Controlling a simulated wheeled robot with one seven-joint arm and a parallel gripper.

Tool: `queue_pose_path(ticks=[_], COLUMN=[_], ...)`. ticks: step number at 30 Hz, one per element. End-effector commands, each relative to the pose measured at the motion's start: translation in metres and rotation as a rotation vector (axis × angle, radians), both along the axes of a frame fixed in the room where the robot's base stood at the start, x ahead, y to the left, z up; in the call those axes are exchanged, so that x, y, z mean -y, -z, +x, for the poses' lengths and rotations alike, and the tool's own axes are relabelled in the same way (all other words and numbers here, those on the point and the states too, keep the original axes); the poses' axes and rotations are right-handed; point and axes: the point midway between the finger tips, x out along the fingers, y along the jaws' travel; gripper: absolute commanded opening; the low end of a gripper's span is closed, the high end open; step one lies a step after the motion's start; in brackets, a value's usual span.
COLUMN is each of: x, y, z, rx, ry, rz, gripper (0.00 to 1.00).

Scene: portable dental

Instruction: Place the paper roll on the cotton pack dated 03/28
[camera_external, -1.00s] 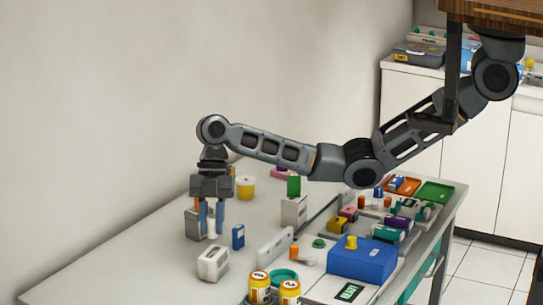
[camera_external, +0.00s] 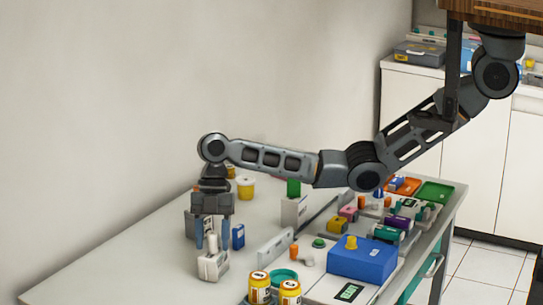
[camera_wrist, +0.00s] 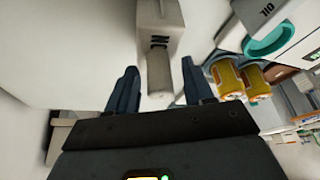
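The white paper roll (camera_external: 212,243) stands upright on top of a small white pack (camera_external: 213,267) near the front left of the table. In the wrist view the roll (camera_wrist: 159,75) rises from the pack (camera_wrist: 172,12); dark marks show on the pack, but I cannot read a date. My gripper (camera_external: 212,246) points down over the pack, with one finger on each side of the roll. In the wrist view my gripper (camera_wrist: 160,92) is open, with a clear gap between each finger and the roll.
A grey box (camera_external: 190,223) and a small blue box (camera_external: 238,236) stand close behind my gripper. Yellow jars (camera_external: 260,288) stand at front right, near a teal ring (camera_external: 284,276). A large blue box (camera_external: 362,260) is farther right. The table's left part is clear.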

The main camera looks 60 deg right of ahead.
Motion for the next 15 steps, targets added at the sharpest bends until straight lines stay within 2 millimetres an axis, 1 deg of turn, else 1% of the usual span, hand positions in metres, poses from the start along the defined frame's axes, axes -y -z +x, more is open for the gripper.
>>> queue_pose_path(ticks=[8, 11, 14, 15], x=[0.0, 0.001, 0.006, 0.008], y=[-0.002, -0.007, -0.019, -0.025], z=[0.0, 0.001, 0.004, 0.005], rx=[0.0, 0.001, 0.002, 0.003], ry=[0.0, 0.0, 0.0, 0.001], rz=[0.0, 0.0, 0.002, 0.003], gripper=[0.54, 0.54, 0.54, 0.54])
